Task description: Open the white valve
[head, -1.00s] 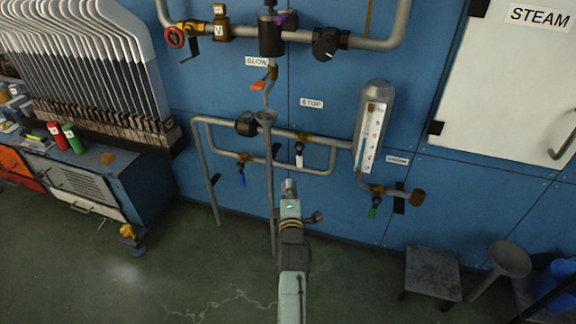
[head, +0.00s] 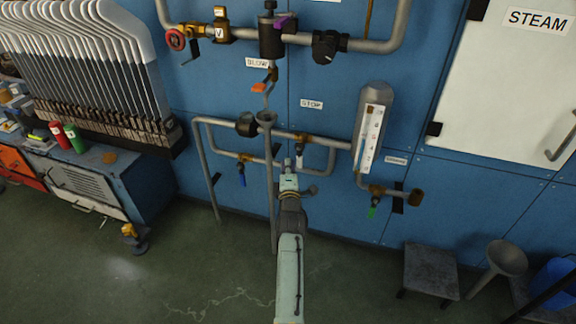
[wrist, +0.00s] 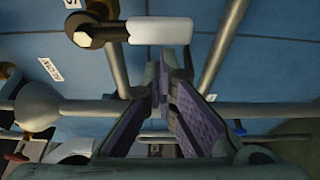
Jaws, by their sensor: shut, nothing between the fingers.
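The white valve handle (head: 299,154) hangs down from a brass valve body (head: 301,137) on the upper pipe, under the STOP label. My gripper (head: 287,163) is just left of the handle's lower part and partly covers it.
A blue-handled valve (head: 241,180) is to the left on the lower pipe, and a green-handled valve (head: 372,211) is to the right below a gauge (head: 371,136). A grey funnel pipe (head: 268,180) stands just left of my gripper. A stool (head: 430,268) is at lower right.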

